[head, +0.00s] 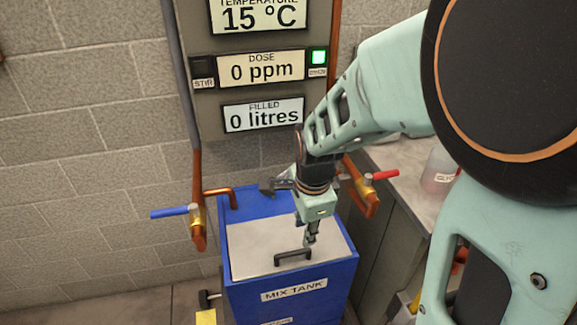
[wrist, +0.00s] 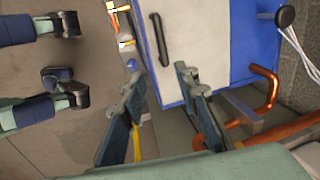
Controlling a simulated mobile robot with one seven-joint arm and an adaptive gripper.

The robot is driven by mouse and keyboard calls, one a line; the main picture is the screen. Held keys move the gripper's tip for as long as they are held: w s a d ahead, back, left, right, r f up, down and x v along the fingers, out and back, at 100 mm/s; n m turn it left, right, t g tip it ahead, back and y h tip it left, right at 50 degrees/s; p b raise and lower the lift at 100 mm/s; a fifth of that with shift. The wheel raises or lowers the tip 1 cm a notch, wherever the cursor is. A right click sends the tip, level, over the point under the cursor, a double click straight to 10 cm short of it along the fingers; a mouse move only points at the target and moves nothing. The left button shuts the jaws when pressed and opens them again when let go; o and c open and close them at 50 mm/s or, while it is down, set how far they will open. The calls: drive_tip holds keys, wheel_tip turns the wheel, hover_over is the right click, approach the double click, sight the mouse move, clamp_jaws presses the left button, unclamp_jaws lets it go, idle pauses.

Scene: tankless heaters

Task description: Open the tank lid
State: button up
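The blue mix tank (head: 297,290) stands on the floor against the wall, labelled MIX TANK. Its grey lid (head: 262,248) lies flat on top and looks closed. A dark bar handle (head: 293,258) sits near the lid's front edge. In the wrist view the lid (wrist: 200,40) shows at the upper middle, with its handle (wrist: 160,40) ahead of the fingertips. My gripper (head: 309,241) is over the lid, close to the handle's right end. In the wrist view my gripper (wrist: 158,80) has its fingers spread, with nothing between them. I cannot tell its exact height above the handle.
A blue-handled valve (head: 176,212) is left of the tank and a red-handled valve (head: 380,176) right. A copper pipe (head: 220,191) bends over the tank's back edge. A display panel (head: 250,95) hangs above. A counter (head: 405,165) stands close on the right.

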sight(294, 252)
drive_tip(key=shift+m, duration=0.4)
drive_tip(key=b+x, duration=0.1)
drive_tip(key=x, duration=0.3)
drive_tip(key=a+b+x, duration=0.1)
drive_tip(key=x, duration=0.3)
drive_tip(key=a+b+x, duration=0.1)
drive_tip(key=x, duration=0.3)
drive_tip(key=shift+r, duration=0.1)
drive_tip(key=shift+c, duration=0.7)
clamp_jaws()
